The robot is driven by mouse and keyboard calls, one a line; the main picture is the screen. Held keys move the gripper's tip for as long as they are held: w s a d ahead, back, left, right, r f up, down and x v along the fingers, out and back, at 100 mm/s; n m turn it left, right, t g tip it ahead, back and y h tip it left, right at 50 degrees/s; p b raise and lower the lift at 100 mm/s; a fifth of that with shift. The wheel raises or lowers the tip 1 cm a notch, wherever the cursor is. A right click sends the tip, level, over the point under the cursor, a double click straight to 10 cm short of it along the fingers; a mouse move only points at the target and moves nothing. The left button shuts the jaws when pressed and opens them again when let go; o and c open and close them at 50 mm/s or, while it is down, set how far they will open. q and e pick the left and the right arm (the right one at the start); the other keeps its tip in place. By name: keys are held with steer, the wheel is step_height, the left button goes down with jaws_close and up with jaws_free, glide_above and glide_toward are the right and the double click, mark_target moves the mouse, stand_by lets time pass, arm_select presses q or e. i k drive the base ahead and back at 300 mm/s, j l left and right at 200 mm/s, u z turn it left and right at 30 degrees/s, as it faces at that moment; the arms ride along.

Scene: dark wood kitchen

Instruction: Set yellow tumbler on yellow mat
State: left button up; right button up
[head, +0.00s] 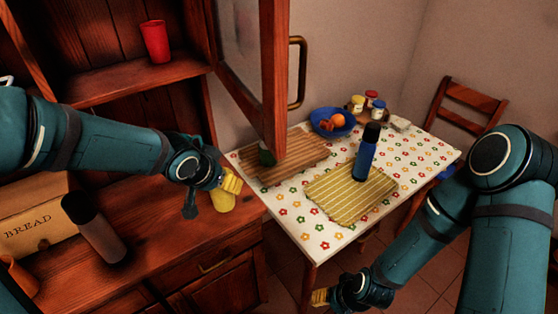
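The yellow tumbler (222,202) is at my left gripper (212,192), over the right part of the wooden counter. The fingers are around the tumbler and appear closed on it; they hide part of it. I cannot tell whether its base touches the counter. The yellow striped mat (335,205) lies on the flowered table, right of the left gripper. A blue bottle with a black cap (367,160) stands upright on the mat's far right part. My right gripper (325,297) is low, in front of the table, away from the mat; its finger opening is unclear.
An open cabinet door (262,70) hangs between counter and table. A brown striped mat (290,160), blue bowl with fruit (318,115) and several jars (372,102) are on the table. A dark bottle (95,230) and bread box (35,222) stand on the counter; a red cup (155,42) is shelved.

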mark_target(342, 201)
steer(key=l, duration=0.3)
steer(key=k+l+u, duration=0.15)
steer(key=l, duration=0.15)
steer(key=l+u, duration=0.2)
steer(key=l, duration=0.6)
steer(key=i+l+u, duration=0.1)
steer(key=l, duration=0.3)
steer(key=i+l, duration=0.2)
steer(key=l, duration=0.15)
steer(key=i+l+u, duration=0.15)
steer(key=i+l, duration=0.15)
steer(key=i+l+u, duration=0.2)
steer(key=l, duration=0.35)
steer(key=i, duration=0.1)
